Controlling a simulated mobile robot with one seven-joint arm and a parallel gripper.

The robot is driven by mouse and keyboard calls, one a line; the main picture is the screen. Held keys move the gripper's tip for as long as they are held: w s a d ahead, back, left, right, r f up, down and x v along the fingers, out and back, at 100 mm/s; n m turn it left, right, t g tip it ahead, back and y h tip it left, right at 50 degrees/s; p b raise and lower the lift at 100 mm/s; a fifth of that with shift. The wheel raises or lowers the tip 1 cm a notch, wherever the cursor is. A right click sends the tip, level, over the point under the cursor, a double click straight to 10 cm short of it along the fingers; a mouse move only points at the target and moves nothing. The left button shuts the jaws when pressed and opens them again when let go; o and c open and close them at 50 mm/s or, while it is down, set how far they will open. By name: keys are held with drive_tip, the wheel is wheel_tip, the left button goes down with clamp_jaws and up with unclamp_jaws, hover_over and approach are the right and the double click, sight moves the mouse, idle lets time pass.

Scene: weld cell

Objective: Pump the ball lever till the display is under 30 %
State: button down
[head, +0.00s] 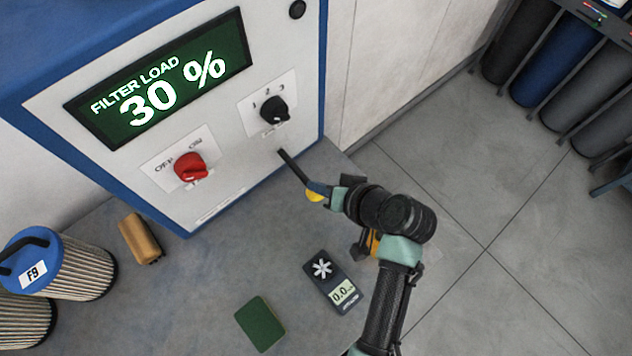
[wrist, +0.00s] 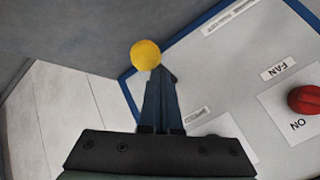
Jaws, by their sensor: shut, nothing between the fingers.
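The green display (head: 160,80) on the machine's front panel reads FILTER LOAD 30 %. The ball lever (head: 291,165) is a dark rod sticking out of the panel's lower right, with a yellow ball (head: 315,196) at its end. My gripper (head: 321,188) is at the ball with its fingers shut and empty, and partly covers it. In the wrist view the yellow ball (wrist: 146,55) shows just beyond the fingertips (wrist: 160,74). Whether they touch it I cannot tell. The rod cannot be made out in the wrist view.
The panel also carries a red OFF/ON knob (head: 190,167) and a black selector knob (head: 273,109). On the bench below lie a handheld meter (head: 334,281), a green pad (head: 260,323) and a brown block (head: 140,238). Blue-capped filters (head: 75,268) stand at the left.

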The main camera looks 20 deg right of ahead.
drive_tip(key=shift+f+b, duration=0.9)
drive_tip(key=shift+f, duration=0.55)
idle(1.1)
drive_tip(key=shift+r+p, duration=2.5)
drive_tip(key=shift+r, duration=0.3)
wheel_tip(320, 180, up, 5)
drive_tip(key=p, duration=0.4)
drive_tip(key=shift+p, duration=0.3)
